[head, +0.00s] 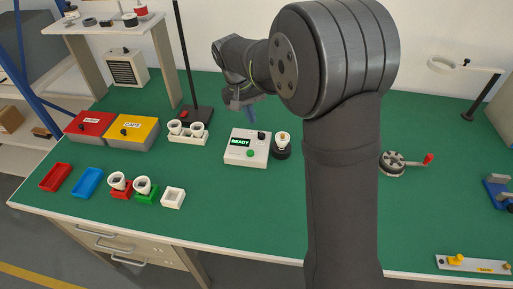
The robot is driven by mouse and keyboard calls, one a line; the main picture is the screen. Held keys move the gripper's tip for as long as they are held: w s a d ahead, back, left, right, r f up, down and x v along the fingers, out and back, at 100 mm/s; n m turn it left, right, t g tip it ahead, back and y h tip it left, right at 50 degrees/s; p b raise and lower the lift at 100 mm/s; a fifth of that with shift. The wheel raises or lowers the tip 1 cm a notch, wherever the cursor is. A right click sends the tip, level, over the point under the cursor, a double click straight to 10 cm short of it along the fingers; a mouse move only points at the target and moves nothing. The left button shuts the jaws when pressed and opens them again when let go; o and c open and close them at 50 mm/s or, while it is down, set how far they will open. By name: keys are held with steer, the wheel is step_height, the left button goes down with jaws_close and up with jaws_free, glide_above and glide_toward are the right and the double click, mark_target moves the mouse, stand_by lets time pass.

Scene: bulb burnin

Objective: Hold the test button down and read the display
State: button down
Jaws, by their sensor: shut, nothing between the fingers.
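A white tester box (246,157) stands on the green bench in the middle of the head view. Its dark display (240,142) reads READY in green. A green button (250,154) sits on its top below the display, and a dark knob (262,135) is at its upper right. My gripper (250,117) is shut and empty, in the air behind and above the box, apart from the button. A bulb (283,138) stands in a dark round base just right of the box.
A white holder (188,133) with white cups is left of the box. Red (89,125) and yellow (134,134) bins, small trays and coloured cup stands are farther left. A dark post (180,60) rises behind. A crank wheel (393,163) is at right. Bench in front is clear.

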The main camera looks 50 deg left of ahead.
mark_target(247, 153)
steer(key=f+n+t, duration=0.1)
steer(key=n+t, duration=0.1)
steer(key=n, duration=0.2)
steer(key=f+n+t, duration=0.1)
steer(key=n+t, duration=0.1)
steer(key=n, duration=0.2)
steer(key=s+a+f+n+t, duration=0.1)
steer(key=f+n+t, duration=0.1)
steer(key=n, duration=0.2)
steer(key=shift+s+t, duration=0.1)
steer(key=shift+t, duration=0.3)
steer(key=shift+f, duration=4.4)
steer(key=shift+f, duration=0.15)
steer(key=shift+f, duration=0.25)
steer(key=shift+f, duration=0.45)
